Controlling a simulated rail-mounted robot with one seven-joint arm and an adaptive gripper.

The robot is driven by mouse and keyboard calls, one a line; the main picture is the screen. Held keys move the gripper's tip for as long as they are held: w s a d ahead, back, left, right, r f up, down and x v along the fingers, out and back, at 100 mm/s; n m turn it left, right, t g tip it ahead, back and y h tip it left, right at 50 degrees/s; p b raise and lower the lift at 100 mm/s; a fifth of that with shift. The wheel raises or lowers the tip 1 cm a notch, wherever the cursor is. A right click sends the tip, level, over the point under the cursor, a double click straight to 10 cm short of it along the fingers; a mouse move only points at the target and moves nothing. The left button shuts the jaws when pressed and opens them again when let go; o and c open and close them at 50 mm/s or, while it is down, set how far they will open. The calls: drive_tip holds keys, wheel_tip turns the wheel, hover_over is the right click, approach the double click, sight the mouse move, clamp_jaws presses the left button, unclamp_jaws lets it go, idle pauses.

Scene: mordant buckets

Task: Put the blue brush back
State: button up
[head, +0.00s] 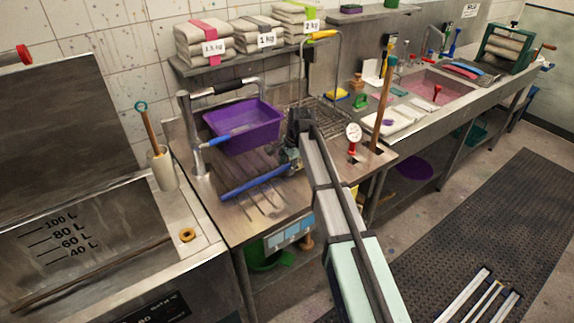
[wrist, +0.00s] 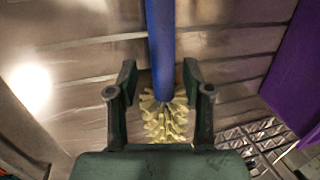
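The blue brush shows in the head view as a long blue handle (head: 255,182) lying low over the ribbed steel worktop (head: 235,210). In the wrist view its handle (wrist: 160,45) runs up from cream bristles (wrist: 165,120). My gripper (head: 290,158) is at the bristle end of the brush. In the wrist view my gripper (wrist: 159,78) is open, with one finger on each side of the brush and gaps between fingers and handle. My arm hides part of the worktop in the head view.
A purple basin (head: 255,130) stands behind the brush, near a metal bar with a blue grip (head: 230,135). A wire rack (head: 325,118) is behind my gripper. A wooden-handled tool (head: 383,110) stands upright at right. A steel vat (head: 60,250) is at left.

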drive_tip(key=v, duration=1.2)
idle(0.4)
